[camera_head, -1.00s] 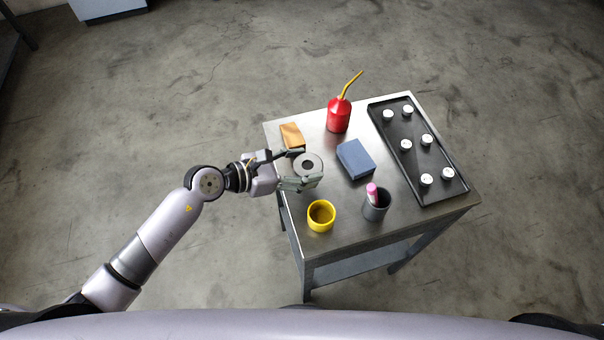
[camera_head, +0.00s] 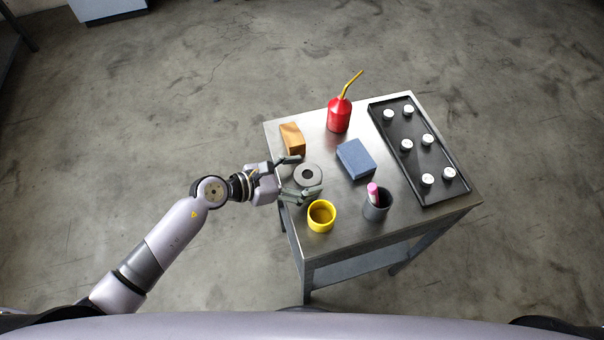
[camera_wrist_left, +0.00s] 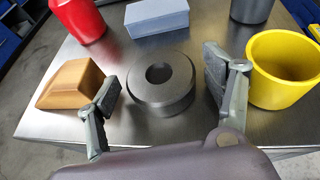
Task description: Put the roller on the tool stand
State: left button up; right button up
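The roller (camera_head: 308,181) is a thick grey ring with a central hole; it also shows in the left wrist view (camera_wrist_left: 162,100). It sits flat, hole up, on the steel top of the tool stand (camera_head: 345,215), near its left edge. My left gripper (camera_head: 302,175) is open, its fingers on either side of the roller. In the left wrist view the fingers (camera_wrist_left: 160,80) stand apart from the roller, with visible gaps on both sides. My right gripper is not in view.
A wooden block (camera_head: 293,139) and a yellow cup (camera_head: 321,216) stand close beside the fingers. Farther off are a blue block (camera_head: 356,160), a grey cup (camera_head: 376,207) with a pink item, a red oil can (camera_head: 339,115) and a black tray (camera_head: 440,189) with several white-topped pieces.

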pick_arm(q)
jog(key=shift+r, duration=0.1)
jog(key=shift+a+r, duration=0.1)
jog(key=shift+a, duration=0.05)
jog(key=b+v, duration=0.1)
jog(key=v, duration=1)
jog(key=shift+s+a+r+b, duration=0.2)
jog(key=shift+a+r+b, duration=0.05)
jog(key=shift+b, duration=0.15)
